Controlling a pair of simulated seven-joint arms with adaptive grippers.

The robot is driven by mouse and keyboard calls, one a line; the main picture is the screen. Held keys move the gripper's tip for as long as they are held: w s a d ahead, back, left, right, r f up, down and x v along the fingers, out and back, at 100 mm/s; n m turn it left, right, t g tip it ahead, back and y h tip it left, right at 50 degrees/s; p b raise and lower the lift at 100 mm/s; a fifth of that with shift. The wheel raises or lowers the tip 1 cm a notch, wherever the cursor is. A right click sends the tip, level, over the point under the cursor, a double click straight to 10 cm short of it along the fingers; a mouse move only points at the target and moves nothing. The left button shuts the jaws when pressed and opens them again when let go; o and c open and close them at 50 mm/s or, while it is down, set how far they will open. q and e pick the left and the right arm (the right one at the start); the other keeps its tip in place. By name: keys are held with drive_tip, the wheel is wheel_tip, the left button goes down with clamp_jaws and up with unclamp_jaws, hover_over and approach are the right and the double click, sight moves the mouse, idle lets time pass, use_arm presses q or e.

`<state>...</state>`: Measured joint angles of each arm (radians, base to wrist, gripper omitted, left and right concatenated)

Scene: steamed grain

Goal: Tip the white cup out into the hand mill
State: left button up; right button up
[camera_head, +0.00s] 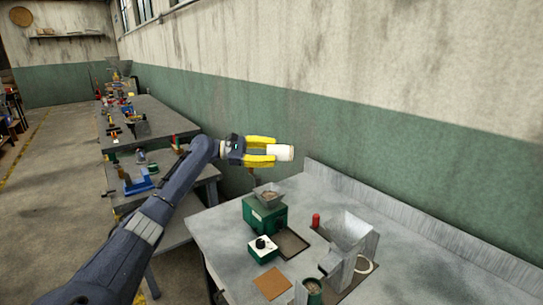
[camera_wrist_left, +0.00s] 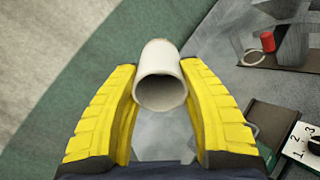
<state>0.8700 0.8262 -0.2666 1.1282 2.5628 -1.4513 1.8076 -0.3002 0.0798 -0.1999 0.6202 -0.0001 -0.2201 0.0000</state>
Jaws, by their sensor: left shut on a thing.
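My left gripper (camera_head: 263,151) is shut on the white cup (camera_head: 285,153), its yellow fingers on either side. The cup is held on its side in the air, above and behind the table. In the left wrist view the cup (camera_wrist_left: 160,65) sits between the fingers (camera_wrist_left: 160,98), and a dark round end (camera_wrist_left: 162,94) faces the camera. Its contents are not visible. Two hopper machines stand below: a green box with a grain-filled hopper (camera_head: 266,212) and a grey metal hopper unit (camera_head: 347,236). I cannot tell which is the hand mill. My right gripper is not in view.
On the grey table (camera_head: 222,231) are a dial box (camera_head: 263,249), a dark tray (camera_head: 291,244), a brown square mat (camera_head: 272,284), a red cylinder (camera_head: 315,220) and a green container (camera_head: 313,290). A raised rim (camera_head: 420,222) and the wall bound the back.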

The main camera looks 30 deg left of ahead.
use_arm(q)
drive_tip(key=shift+r+g+y, duration=0.2)
drive_tip(key=shift+g+y, duration=0.5)
drive_tip(key=shift+y, duration=0.5)
drive_tip(key=shift+r+g+y, duration=0.2)
drive_tip(key=shift+g+y, duration=0.1)
drive_tip(key=shift+y, duration=0.3)
drive_tip(key=g+y, duration=0.2)
drive_tip(key=y, duration=0.1)
drive_tip(key=shift+r+y, duration=0.3)
drive_tip(key=shift+g+y, duration=0.6)
drive_tip(key=shift+y, duration=0.1)
drive_tip(key=shift+w+d+r+g+y, duration=0.15)
drive_tip(key=shift+g+y, duration=0.2)
drive_tip(key=shift+y, duration=0.25)
drive_tip(key=shift+s+r+g+y, duration=0.15)
drive_tip(key=shift+g+y, duration=0.2)
drive_tip(key=shift+y, duration=0.25)
drive_tip(key=g+y, duration=0.1)
drive_tip(key=y, duration=0.1)
drive_tip(key=g+y, duration=0.1)
drive_tip(key=y, duration=0.1)
drive_tip(key=shift+r+g, duration=0.2)
drive_tip(key=shift+g, duration=0.1)
drive_tip(key=shift+f, duration=0.1)
